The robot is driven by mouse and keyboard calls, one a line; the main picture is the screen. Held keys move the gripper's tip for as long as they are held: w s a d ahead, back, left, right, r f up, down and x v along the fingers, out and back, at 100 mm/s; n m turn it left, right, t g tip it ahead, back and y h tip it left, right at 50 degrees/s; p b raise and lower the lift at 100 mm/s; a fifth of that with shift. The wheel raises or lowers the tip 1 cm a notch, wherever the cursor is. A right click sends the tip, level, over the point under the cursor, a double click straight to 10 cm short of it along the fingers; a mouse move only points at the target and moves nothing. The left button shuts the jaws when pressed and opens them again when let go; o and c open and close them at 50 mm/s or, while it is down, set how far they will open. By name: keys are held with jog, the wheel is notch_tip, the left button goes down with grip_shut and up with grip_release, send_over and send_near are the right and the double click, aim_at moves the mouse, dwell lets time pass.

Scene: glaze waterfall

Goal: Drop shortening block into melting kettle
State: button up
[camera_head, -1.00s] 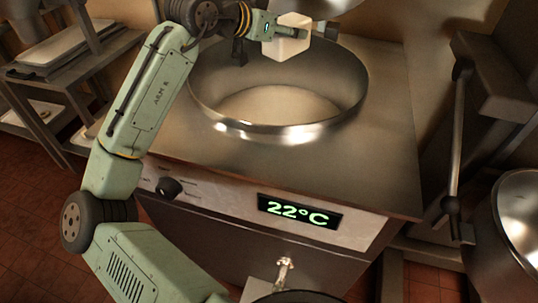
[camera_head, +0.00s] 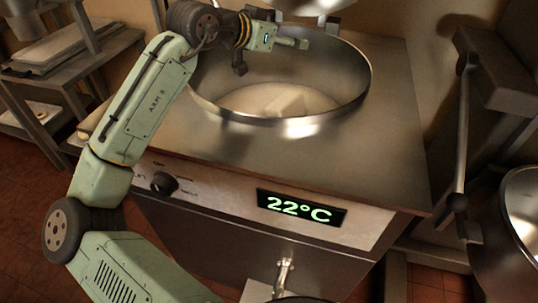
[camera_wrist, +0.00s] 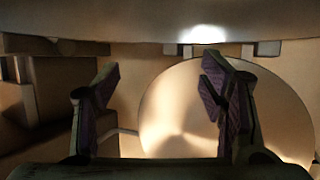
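The pale shortening block (camera_head: 289,103) lies on the bottom of the wide steel melting kettle (camera_head: 352,88), standing out a little against the pale floor of the bowl. My gripper (camera_head: 302,43) is above the far part of the kettle opening, apart from the block. In the wrist view my gripper (camera_wrist: 162,95) has its two dark fingers spread wide with nothing between them. The block does not show in the wrist view.
The kettle's cabinet has a knob (camera_head: 163,184) and a lit display (camera_head: 301,208) reading 22°C. A steel lever (camera_head: 459,130) and a round steel vessel (camera_head: 522,225) stand at the right. A shelf rack (camera_head: 45,75) is at the left.

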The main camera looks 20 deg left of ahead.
jog(key=shift+o, duration=0.7)
jog(key=shift+f, duration=0.15)
jog(key=v, duration=1.2)
